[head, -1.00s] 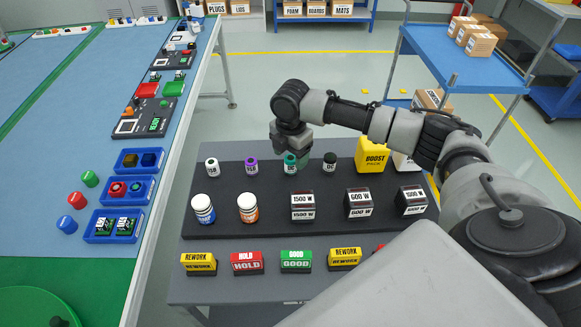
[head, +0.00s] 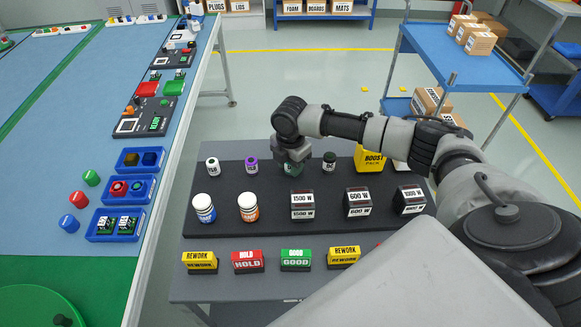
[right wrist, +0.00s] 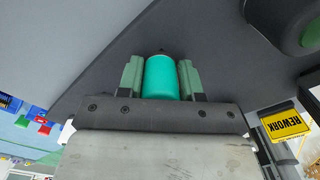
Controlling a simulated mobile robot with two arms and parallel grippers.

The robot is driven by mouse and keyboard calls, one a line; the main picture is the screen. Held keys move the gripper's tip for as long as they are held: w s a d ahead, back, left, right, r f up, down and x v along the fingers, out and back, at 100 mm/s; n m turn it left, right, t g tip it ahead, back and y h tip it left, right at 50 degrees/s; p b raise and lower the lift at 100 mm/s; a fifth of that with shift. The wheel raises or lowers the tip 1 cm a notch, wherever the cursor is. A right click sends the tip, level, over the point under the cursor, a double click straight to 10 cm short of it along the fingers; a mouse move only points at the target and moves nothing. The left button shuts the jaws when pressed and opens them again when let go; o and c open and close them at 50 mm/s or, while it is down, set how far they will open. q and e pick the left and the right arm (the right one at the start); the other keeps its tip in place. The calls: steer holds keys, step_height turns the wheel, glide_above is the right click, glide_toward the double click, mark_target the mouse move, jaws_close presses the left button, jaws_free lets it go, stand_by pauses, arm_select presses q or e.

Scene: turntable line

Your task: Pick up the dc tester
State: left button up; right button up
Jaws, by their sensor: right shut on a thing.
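The dc tester, a teal cylinder (right wrist: 165,80), sits between the two green fingers of my right gripper (right wrist: 161,70) in the right wrist view. The fingers are shut on its sides. In the head view my right gripper (head: 292,165) is over the back row of the dark board and hides most of the cylinder. I cannot tell whether the cylinder is clear of the board. My left gripper is not in view.
On the dark board (head: 270,226), a purple-topped cylinder (head: 251,166) and a dark cylinder (head: 329,162) flank the gripper. White bottles (head: 204,208) and several watt-labelled blocks (head: 302,204) stand in front. A yellow BOOST pack (head: 370,160) is at right.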

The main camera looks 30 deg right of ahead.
steer(key=shift+r, duration=0.5)
step_height(320, 180, up, 3)
steer(key=shift+w+f+b, duration=0.1)
steer(key=shift+f+b, duration=0.1)
steer(key=shift+b, duration=0.3)
steer(key=s+d+r+b, duration=0.1)
steer(key=s+d+r, duration=0.4)
steer(key=s, duration=0.5)
steer(key=shift+s+d+r, duration=0.25)
steer(key=shift+s+r, duration=0.05)
steer(key=shift+r, duration=0.9)
